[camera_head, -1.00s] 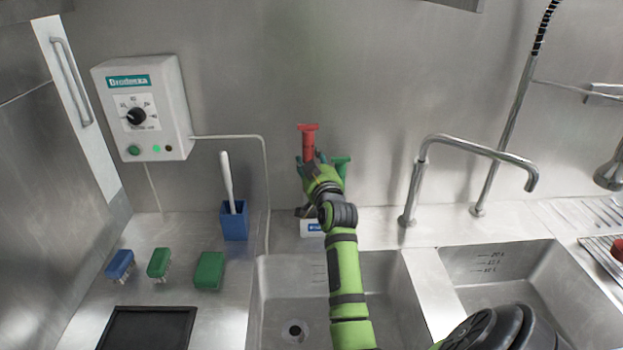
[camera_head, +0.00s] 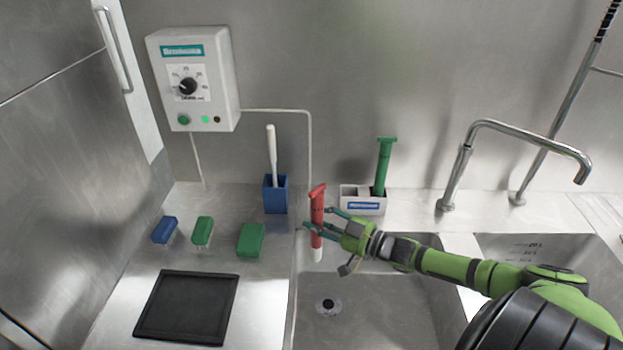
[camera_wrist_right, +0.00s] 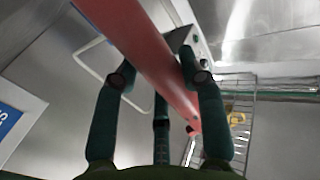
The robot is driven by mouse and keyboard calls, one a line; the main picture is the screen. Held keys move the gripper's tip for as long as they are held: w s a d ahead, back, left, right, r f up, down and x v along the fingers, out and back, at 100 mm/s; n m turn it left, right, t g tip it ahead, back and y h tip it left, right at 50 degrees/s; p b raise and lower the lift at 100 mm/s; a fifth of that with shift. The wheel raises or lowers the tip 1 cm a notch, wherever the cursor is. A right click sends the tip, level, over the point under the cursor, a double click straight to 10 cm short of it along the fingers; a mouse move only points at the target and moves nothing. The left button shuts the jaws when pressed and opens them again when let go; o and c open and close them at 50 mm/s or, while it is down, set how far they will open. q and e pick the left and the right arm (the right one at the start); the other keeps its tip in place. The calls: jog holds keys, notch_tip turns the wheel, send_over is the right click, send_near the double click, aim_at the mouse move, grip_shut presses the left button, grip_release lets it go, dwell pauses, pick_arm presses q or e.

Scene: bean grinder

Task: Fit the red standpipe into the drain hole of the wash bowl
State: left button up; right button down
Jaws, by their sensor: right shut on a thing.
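The red standpipe (camera_head: 317,218) is upright, slightly tilted, with a white lower end, held over the back of the left wash bowl (camera_head: 370,310). My right gripper (camera_head: 322,228) is shut on it around the middle. In the right wrist view the standpipe (camera_wrist_right: 150,50) runs diagonally between the fingers of the gripper (camera_wrist_right: 160,85). The drain hole (camera_head: 328,305) is in the bowl floor, below and in front of the pipe's lower end, and is uncovered. My left gripper is out of view.
A green standpipe (camera_head: 384,165) stands in a white holder (camera_head: 349,197) behind the bowl. A tap (camera_head: 520,130) rises to the right.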

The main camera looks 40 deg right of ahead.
pick_arm(q)
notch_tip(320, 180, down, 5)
jog(key=b, duration=0.3)
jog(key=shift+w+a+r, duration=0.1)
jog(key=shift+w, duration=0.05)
pick_arm(e)
jog(key=s+f+n+g+y, duration=0.1)
jog(key=s+f+y, duration=0.1)
jog(key=s+f, duration=0.4)
notch_tip(320, 180, down, 3)
jog(key=shift+r+n, duration=0.15)
jog(key=shift+n, duration=0.25)
pick_arm(q)
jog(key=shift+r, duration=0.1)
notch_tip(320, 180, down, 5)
jog(key=b, duration=0.5)
pick_arm(e)
notch_tip(320, 180, down, 6)
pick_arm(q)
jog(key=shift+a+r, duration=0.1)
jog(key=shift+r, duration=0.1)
